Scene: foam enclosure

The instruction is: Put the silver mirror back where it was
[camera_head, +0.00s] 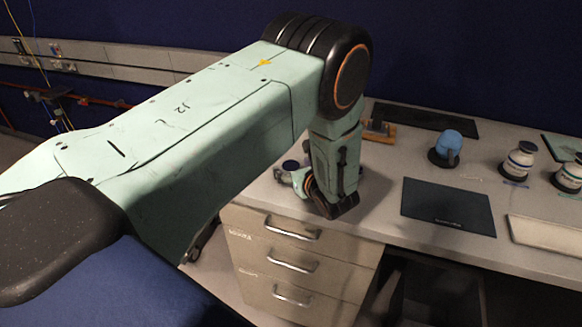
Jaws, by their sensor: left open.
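My left arm comes in from the left, and its forearm drops down to the counter. My left gripper (341,207) is at the lower end of that arm, by the counter's front edge above the drawers. It is open, but its fingers are largely hidden by the wrist. I cannot make out a silver mirror in this view; it may be hidden behind my arm. A dark rectangular mat (448,208) lies on the counter to the right of the gripper. My right gripper is not in view.
Another dark panel (425,119) lies at the back. A pale tray (546,234) is at the right front. Drawers (293,265) are below the counter.

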